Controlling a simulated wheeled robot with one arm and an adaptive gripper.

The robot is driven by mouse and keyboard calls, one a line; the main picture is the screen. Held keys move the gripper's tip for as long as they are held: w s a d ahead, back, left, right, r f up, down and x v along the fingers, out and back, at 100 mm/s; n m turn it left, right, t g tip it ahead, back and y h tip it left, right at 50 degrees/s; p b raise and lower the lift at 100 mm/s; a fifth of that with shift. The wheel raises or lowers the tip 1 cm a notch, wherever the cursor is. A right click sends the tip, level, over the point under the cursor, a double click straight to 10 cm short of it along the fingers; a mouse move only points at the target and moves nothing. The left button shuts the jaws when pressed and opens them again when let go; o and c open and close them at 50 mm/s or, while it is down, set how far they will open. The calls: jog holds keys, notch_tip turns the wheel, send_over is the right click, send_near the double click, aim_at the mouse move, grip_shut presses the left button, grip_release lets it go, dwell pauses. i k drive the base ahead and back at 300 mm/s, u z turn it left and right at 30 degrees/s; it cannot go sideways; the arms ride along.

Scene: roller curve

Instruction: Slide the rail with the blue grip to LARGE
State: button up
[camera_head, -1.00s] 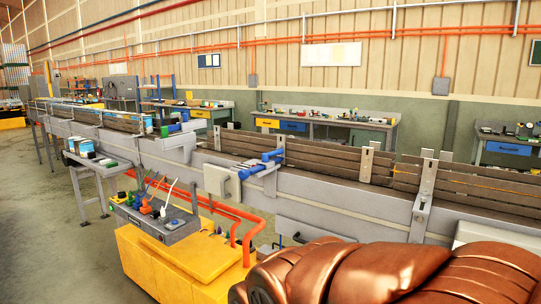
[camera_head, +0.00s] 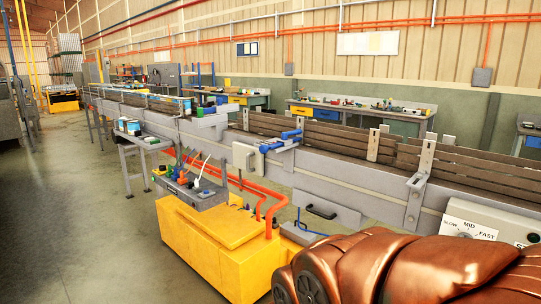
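A blue grip (camera_head: 291,134) sits on a bracket at the side of the roller line, mid-picture. A second blue piece (camera_head: 268,146) lies just in front of it, beside a pale grey box (camera_head: 245,157). I cannot tell for sure which part is the sliding rail. Dark rails (camera_head: 336,138) run along the line to the right of the grip. No LARGE mark can be read. My copper-coloured arm fills the lower right, well apart from the blue grip. My gripper is not in view.
A yellow cabinet (camera_head: 205,245) with orange pipes (camera_head: 274,204) and a grey tool tray (camera_head: 193,193) stands before the line. A panel marked MID and FAST (camera_head: 476,229) is at the right. A small side table (camera_head: 140,142) stands farther left. The left floor is open.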

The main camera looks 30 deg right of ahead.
aim_at(374, 140)
jog(key=u, duration=0.6)
jog(key=i, duration=1.25)
jog(key=z, duration=0.45)
